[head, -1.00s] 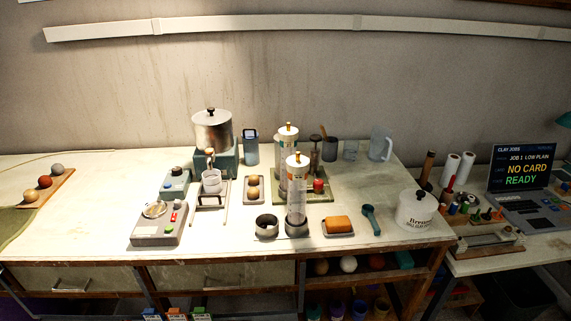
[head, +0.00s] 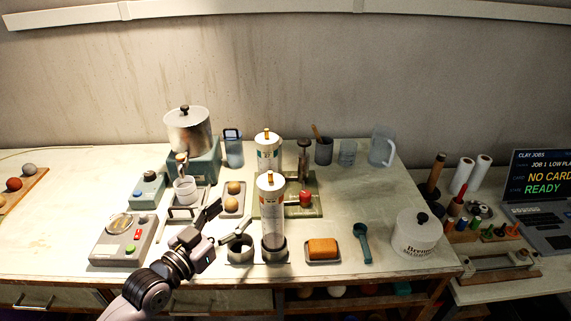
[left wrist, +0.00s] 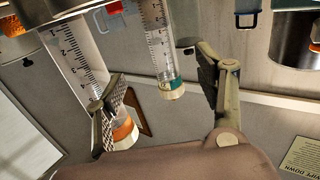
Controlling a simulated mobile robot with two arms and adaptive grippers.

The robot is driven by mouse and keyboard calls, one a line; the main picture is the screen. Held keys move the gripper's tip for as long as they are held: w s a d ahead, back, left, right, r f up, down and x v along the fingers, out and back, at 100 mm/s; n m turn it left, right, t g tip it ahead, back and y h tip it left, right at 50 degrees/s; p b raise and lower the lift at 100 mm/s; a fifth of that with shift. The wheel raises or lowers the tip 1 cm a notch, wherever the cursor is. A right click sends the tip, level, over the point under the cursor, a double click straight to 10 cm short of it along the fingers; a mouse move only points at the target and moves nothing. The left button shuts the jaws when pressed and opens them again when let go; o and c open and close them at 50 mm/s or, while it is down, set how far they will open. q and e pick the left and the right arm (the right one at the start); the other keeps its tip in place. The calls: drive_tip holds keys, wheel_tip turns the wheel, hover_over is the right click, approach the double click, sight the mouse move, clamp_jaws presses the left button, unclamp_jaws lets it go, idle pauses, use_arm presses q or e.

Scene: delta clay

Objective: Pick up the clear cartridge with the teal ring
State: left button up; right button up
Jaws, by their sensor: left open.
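Two clear graduated cartridges with white caps stand upright, one behind the other. The rear one, with the teal ring (head: 267,150), stands on a green base; its teal ring also shows in the left wrist view (left wrist: 172,85). The front one, with the orange ring (head: 271,205), stands in a dark round holder and partly hides the rear one; it shows close up in the left wrist view (left wrist: 122,130). My left gripper (head: 231,218) is open and empty, to the left of the front cartridge. In the left wrist view its fingers (left wrist: 160,75) spread wide, with the teal-ringed cartridge appearing between them. My right gripper is not in view.
Left of the cartridges are a tray with two balls (head: 232,197), a white cup on a stand (head: 185,189) and a metal pot (head: 188,130). A grey ring (head: 240,250) sits near the front. An orange block (head: 322,248) and teal scoop (head: 361,240) lie to the right.

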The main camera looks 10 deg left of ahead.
use_arm(q)
drive_tip(key=shift+w+r, duration=0.3)
drive_tip(key=shift+w, duration=0.1)
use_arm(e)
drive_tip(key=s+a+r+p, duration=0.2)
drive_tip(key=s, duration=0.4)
use_arm(q)
drive_tip(key=r+p+x, duration=0.1)
drive_tip(key=p+x, duration=0.1)
drive_tip(key=x, duration=1.3)
drive_tip(key=shift+d+r, duration=0.2)
drive_tip(key=shift+r, duration=0.05)
drive_tip(key=shift+c, duration=1.7)
drive_tip(key=c, duration=1.1)
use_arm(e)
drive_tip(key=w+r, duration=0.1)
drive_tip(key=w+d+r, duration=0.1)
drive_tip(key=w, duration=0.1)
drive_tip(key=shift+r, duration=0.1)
